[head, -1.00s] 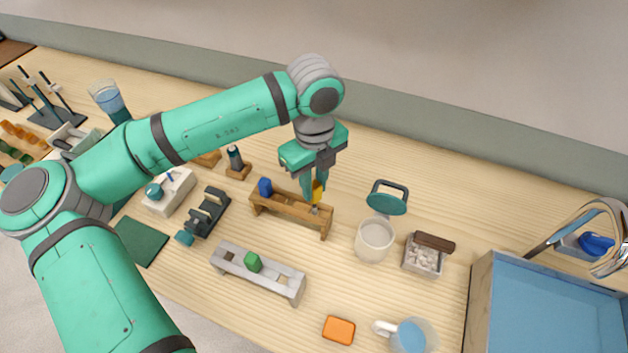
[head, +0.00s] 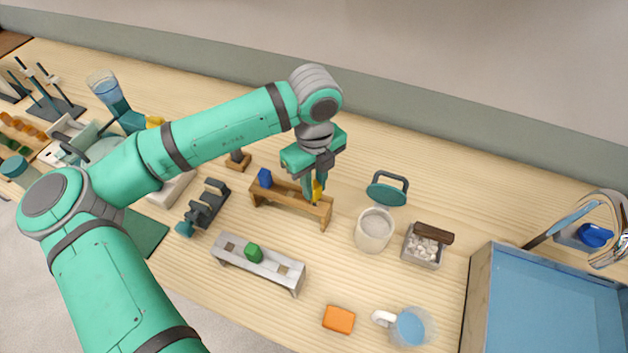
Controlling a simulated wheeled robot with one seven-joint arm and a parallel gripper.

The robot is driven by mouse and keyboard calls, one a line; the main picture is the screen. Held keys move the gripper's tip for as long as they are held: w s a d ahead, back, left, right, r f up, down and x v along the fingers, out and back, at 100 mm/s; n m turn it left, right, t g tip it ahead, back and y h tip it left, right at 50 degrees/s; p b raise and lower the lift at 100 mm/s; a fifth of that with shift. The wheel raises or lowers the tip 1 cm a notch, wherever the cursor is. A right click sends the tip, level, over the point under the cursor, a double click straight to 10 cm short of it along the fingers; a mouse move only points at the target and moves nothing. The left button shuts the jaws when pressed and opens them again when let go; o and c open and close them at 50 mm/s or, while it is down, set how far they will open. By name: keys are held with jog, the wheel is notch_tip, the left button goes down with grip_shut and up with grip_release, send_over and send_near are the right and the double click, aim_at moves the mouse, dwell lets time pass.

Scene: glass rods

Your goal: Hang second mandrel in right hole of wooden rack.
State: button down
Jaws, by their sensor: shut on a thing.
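The wooden rack (head: 284,197) stands in the middle of the bench. A blue-topped mandrel (head: 265,178) sits in its left hole.
A grey rack (head: 232,254) with a green-topped piece (head: 253,252) stands in front. A white cup (head: 374,230), a teal-lidded item (head: 387,194) and a box of pale bits (head: 423,252) are to the right. An orange block (head: 339,319) lies near the front.

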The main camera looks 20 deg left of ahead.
jog(key=shift+f, duration=0.9)
jog(key=c, duration=1.5)
grip_release()
jog(key=shift+r, duration=0.1)
notch_tip(320, 180, up, 11)
jog(key=shift+f, duration=0.2)
